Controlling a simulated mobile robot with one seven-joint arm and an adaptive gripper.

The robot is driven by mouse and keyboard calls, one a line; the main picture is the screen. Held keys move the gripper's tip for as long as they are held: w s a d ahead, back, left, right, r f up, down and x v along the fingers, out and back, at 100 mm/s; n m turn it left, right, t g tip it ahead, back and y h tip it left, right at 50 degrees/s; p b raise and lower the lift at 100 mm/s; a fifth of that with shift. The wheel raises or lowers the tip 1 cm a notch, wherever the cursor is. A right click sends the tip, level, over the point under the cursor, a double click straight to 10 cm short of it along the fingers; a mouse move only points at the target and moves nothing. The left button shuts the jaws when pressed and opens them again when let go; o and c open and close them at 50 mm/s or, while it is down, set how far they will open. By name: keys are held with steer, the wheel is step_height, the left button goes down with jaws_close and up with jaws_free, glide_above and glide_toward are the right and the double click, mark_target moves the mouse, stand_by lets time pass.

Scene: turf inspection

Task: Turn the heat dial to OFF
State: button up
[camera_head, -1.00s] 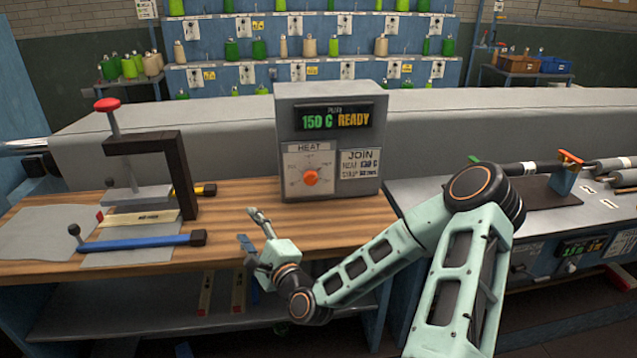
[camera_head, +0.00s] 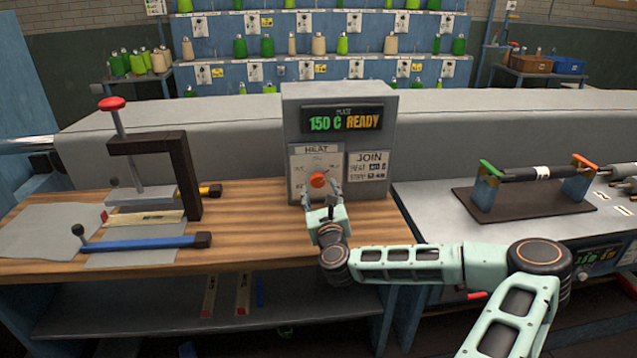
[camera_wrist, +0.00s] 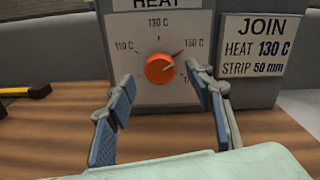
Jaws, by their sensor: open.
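The heat dial (camera_head: 317,180) is a round orange knob on the front of a grey control box (camera_head: 290,120). The box display (camera_head: 343,121) reads 150 C READY. In the wrist view the orange dial (camera_wrist: 160,68) sits on a white plate marked 110 C, 130 C and 150 C, and its pointer mark is towards the right side. The lowest marks are partly hidden behind my fingers. My gripper (camera_head: 321,196) is in front of and just below the dial. In the wrist view my gripper (camera_wrist: 164,105) is open, with one finger on each side below the dial, apart from it.
A JOIN card (camera_head: 368,166) is right of the dial. A press with a red knob (camera_head: 112,104) and a blue-handled bar (camera_head: 135,243) are on the wooden bench at left. A roller stand (camera_head: 525,205) is at right. Bare wood (camera_head: 240,215) lies left of my gripper.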

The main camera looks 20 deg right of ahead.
mark_target(318, 183)
steer(key=shift+x, duration=2.1)
steer(key=c, duration=1.1)
